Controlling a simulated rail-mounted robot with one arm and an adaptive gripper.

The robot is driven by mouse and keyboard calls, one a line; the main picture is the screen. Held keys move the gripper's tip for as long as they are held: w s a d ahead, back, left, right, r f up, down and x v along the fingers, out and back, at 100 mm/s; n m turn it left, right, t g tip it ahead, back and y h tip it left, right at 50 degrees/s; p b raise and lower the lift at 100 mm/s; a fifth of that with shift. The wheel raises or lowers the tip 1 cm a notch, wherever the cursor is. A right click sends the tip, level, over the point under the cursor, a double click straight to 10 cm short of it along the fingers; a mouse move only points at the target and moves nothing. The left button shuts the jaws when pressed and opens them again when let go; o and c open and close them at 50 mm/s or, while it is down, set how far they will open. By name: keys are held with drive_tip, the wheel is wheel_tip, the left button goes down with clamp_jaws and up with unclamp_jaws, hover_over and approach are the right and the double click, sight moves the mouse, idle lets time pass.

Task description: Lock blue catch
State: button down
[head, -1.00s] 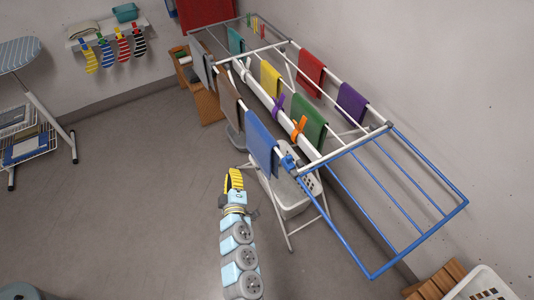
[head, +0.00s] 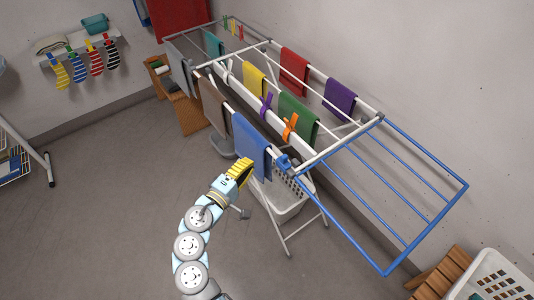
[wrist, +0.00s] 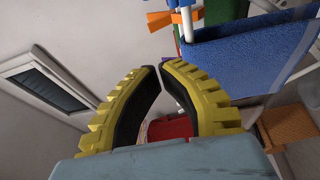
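The blue catch (head: 284,161) is a small blue part on the near side rail of the drying rack, beside the blue cloth (head: 252,146) and near the hinge of the blue wing (head: 385,200). It is too small to tell whether it is locked. My gripper (head: 246,165) has yellow ribbed fingers and is in front of the blue cloth, left of the catch and apart from it. In the wrist view my gripper (wrist: 160,68) has its fingertips almost meeting, with nothing held between them. The blue cloth (wrist: 250,65) fills the right there.
Several cloths and clips hang on the white rack rails. A white basket (head: 287,202) stands under the rack. A wooden crate (head: 437,275) and another white basket (head: 492,280) are at lower right. The floor left of my arm is clear.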

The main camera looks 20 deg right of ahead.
sight(285, 159)
drive_tip(key=shift+s+d+r, duration=0.1)
drive_tip(key=shift+s, duration=0.05)
drive_tip(key=p+x, duration=0.1)
drive_tip(key=x, duration=0.9)
drive_tip(key=shift+d+p, duration=0.1)
drive_tip(key=shift+p, duration=0.2)
drive_tip(key=shift+s+d+p, duration=0.25)
drive_tip(key=shift+s+p, duration=0.1)
drive_tip(key=shift+s, duration=0.65)
drive_tip(key=shift+s+d+p, duration=0.3)
drive_tip(key=shift+s+p, duration=0.05)
drive_tip(key=shift+s, duration=0.6)
drive_tip(key=shift+s+d+p, duration=0.25)
drive_tip(key=shift+s+p, duration=0.05)
drive_tip(key=shift+s, duration=0.65)
drive_tip(key=shift+s+d+p, duration=0.25)
drive_tip(key=shift+s+d, duration=0.05)
drive_tip(key=shift+s, duration=0.65)
drive_tip(key=shift+w, duration=0.1)
